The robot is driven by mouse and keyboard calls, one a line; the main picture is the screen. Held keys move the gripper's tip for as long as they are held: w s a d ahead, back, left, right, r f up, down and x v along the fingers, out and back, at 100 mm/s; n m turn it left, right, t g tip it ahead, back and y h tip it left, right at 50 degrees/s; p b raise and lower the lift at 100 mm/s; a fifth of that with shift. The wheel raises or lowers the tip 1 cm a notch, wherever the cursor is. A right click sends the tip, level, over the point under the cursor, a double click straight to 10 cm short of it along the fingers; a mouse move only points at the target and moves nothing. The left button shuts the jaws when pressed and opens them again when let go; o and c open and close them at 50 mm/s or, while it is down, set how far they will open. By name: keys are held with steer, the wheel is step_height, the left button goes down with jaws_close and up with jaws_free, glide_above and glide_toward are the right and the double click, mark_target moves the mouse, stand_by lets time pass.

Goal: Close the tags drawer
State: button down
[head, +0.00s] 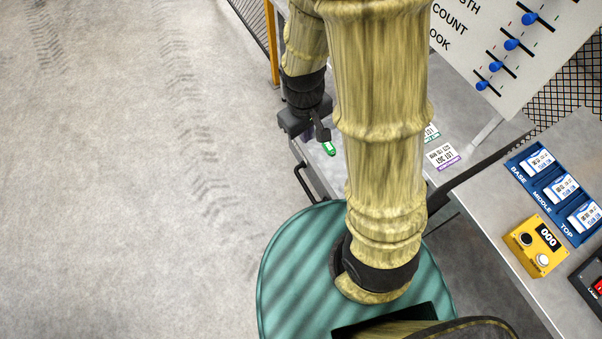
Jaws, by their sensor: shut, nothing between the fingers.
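A grey drawer front (314,172) with a black bar handle (303,183) shows on the left side of the grey bench, just left of my arm. My arm hides much of the drawer, so I cannot tell how far it stands open. A small green tag (329,149) lies at its upper part, beside my arm. My gripper (323,133) is dark, shut and empty. In the picture it is above the handle and close to the green tag. I cannot tell whether it touches anything.
White label cards (442,156) lie on the bench right of my arm. Further right are a blue tray (548,207) marked BASE, MIDDLE, TOP and a yellow counter box (537,246). A white board (520,50) with blue sliders stands behind. Open concrete floor (130,180) fills the left.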

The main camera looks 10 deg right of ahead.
steer(key=w+a+f+n+g+h+b, duration=0.1)
steer(key=a+f+n+h+b, duration=0.2)
steer(key=f, duration=0.5)
steer(key=w+a+f+n+h+b, duration=0.1)
steer(key=f+n+h+b, duration=0.1)
steer(key=f+n, duration=0.55)
steer(key=n+t+h+b, duration=0.3)
steer(key=n, duration=0.3)
glide_toward(308, 169)
steer(key=a+r, duration=0.2)
steer(key=a, duration=0.1)
steer(key=shift+s+a+f, duration=0.15)
steer(key=shift+s+f, duration=0.05)
steer(key=shift+s, duration=0.15)
steer(key=p+x, duration=0.1)
steer(key=x, duration=0.7)
steer(key=shift+d, duration=0.4)
steer(key=shift+x, duration=0.75)
steer(key=shift+w, duration=0.15)
